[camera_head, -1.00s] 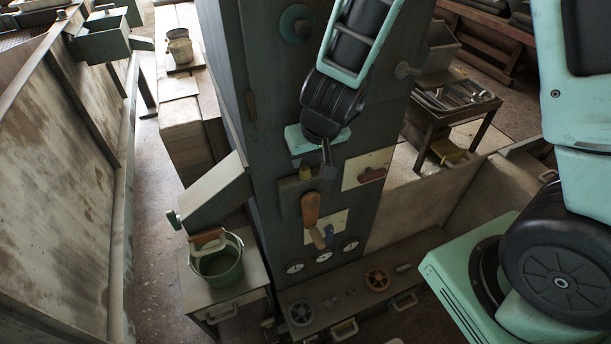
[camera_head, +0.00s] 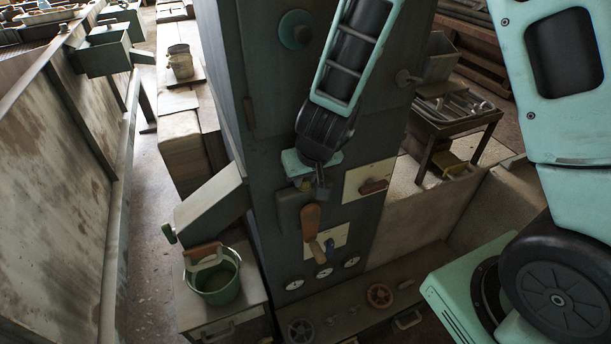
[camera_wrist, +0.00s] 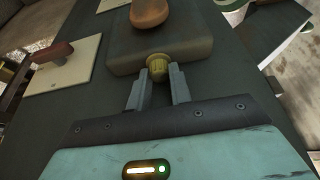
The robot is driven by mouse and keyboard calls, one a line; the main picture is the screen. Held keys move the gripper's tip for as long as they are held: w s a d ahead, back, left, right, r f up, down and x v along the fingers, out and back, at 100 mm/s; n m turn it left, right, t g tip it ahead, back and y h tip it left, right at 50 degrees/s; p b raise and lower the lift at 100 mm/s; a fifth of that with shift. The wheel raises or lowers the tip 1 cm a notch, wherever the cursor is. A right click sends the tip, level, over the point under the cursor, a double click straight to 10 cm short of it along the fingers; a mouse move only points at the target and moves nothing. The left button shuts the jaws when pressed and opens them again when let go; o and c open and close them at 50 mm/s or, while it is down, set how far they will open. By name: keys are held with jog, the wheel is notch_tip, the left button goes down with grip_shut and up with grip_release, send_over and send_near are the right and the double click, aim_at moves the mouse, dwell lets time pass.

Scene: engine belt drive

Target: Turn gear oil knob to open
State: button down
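A small yellow ribbed knob (camera_wrist: 157,66) sits on the edge of a dark box on the panel, beside a wooden-handled lever (camera_wrist: 150,12). No readable label shows which knob is for gear oil. My gripper (camera_wrist: 159,71) is open, with its fingertips on either side of the yellow knob. A gap shows on the right side; whether the left finger touches cannot be told. In the head view my gripper (camera_head: 320,186) is in front of the panel at the knob's height and partly covers it. The lever (camera_head: 311,221) hangs just below.
Gauges (camera_head: 320,271) line the panel's foot. A green bucket (camera_head: 215,276) stands at left, and a metal table (camera_head: 452,115) at right.

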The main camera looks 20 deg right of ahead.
jog(key=shift+r+m+p, duration=0.15)
jog(key=shift+m+p, duration=0.25)
jog(key=shift+p, duration=0.35)
jog(key=shift+m+h, duration=0.3)
jog(key=shift+m, duration=0.1)
jog(key=c, duration=1.3)
grip_release()
jog(key=shift+o, duration=0.2)
jog(key=p+v, duration=1)
jog(key=v, duration=0.7)
jog(key=shift+s, duration=0.15)
